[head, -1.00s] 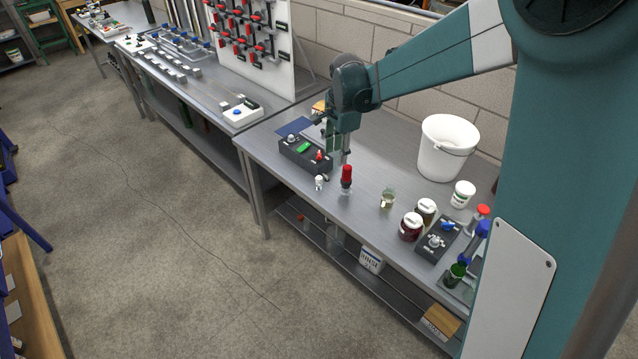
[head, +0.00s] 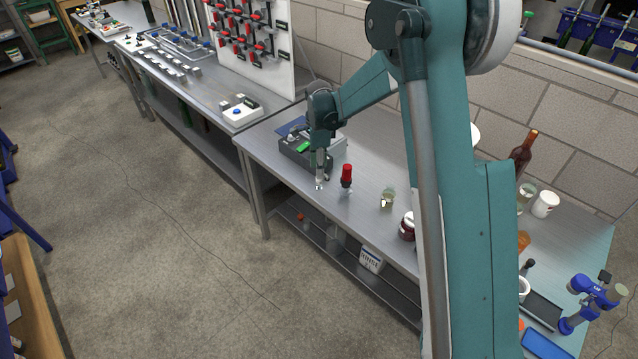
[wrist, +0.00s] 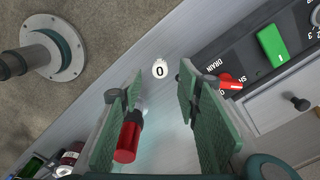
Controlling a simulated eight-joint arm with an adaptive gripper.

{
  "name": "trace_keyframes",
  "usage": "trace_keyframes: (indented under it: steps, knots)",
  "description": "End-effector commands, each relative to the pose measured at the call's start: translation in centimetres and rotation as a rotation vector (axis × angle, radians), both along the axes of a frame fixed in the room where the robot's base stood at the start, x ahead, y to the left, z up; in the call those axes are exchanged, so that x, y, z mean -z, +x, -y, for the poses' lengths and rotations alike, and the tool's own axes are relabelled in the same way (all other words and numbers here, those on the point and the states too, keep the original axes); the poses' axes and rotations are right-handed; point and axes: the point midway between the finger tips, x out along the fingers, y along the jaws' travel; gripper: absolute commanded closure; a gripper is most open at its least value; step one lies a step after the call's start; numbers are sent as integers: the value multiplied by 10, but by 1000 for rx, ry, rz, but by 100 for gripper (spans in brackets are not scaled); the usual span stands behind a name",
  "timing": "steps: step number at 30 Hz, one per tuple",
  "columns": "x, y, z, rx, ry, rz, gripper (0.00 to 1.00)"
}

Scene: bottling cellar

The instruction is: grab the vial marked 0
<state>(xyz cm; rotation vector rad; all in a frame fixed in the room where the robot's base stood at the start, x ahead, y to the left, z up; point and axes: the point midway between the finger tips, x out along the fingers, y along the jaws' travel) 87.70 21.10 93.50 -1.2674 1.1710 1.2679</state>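The vial marked 0 (wrist: 160,68) shows its white round top with a black 0 in the wrist view, just beyond my fingertips and between their lines. In the head view only a small part of the vial (head: 319,187) shows under my gripper (head: 320,176), near the table's front edge. In the wrist view my gripper (wrist: 158,92) is open, its two green pads apart, with nothing held. The tips appear above the vial; contact is not visible.
A red-topped item (head: 346,175) stands close right of my gripper; in the wrist view it (wrist: 127,142) overlaps the left finger. A dark control box (head: 305,155) with a green switch (wrist: 272,44) is close behind. A small glass jar (head: 387,198) stands further right.

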Motion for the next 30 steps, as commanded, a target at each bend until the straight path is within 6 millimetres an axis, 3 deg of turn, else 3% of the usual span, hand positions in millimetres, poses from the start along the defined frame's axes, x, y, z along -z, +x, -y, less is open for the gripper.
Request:
trace_keyframes:
  steps: [10,21,30]
  knots:
    - [2,0,0,-1,0,0,67]
    - [25,0,0,-1,0,0,67]
    - [26,0,0,-1,0,0,67]
